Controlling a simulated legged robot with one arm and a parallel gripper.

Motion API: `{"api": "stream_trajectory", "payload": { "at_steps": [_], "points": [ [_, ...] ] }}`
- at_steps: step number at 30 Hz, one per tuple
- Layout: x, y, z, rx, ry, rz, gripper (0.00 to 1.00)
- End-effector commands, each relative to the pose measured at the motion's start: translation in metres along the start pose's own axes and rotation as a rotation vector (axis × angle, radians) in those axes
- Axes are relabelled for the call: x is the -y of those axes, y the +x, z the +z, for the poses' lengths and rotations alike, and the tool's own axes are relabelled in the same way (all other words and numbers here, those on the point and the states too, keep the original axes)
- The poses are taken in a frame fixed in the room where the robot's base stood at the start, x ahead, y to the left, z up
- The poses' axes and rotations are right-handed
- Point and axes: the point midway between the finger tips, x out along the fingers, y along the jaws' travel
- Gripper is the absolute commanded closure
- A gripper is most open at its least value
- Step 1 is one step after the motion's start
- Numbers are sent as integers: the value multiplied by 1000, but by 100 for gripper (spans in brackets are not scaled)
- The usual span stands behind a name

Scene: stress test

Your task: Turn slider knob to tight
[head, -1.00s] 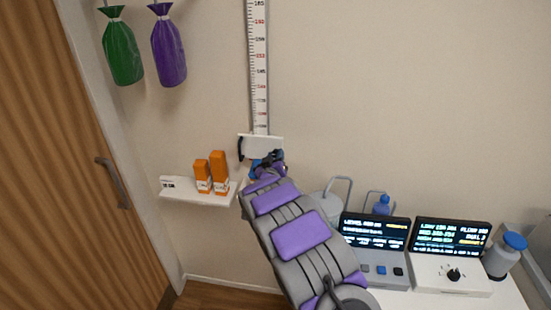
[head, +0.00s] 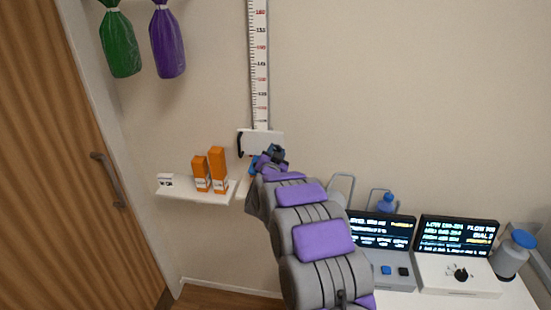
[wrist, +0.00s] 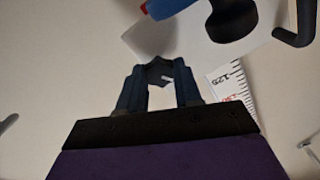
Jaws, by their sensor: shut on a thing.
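The white slider block (head: 262,143) sits on the vertical ruler rail (head: 259,70) on the wall, with a black handle at its left side. My gripper (head: 270,154) is at the block's lower right and hides part of it. In the wrist view my gripper (wrist: 158,72) has its fingertips close together, over the edge of the white block (wrist: 195,45). A black knob (wrist: 232,22) shows beyond the fingertips, apart from them in the picture. A blue and red part (wrist: 168,8) is beside it. What the jaws grip is too dark to make out.
A wall shelf (head: 195,194) with orange boxes (head: 217,170) is left of my gripper. A desk at the lower right holds two display devices (head: 457,236) and a grey bottle with a blue cap (head: 513,255). The wall right of the rail is bare.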

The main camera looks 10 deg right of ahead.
Motion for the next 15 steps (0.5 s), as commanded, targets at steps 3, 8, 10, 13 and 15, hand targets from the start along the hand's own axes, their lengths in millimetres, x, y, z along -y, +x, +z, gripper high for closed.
{"api": "stream_trajectory", "payload": {
  "at_steps": [3,8,10,13,15],
  "points": [
    [-2,-1,4,0,115,1,97],
    [-3,-1,3,-1,263,2,97],
    [-3,-1,3,-1,321,2,97],
    [-4,-1,4,0,399,3,97],
    [-4,0,4,1,447,4,97]
  ]
}}
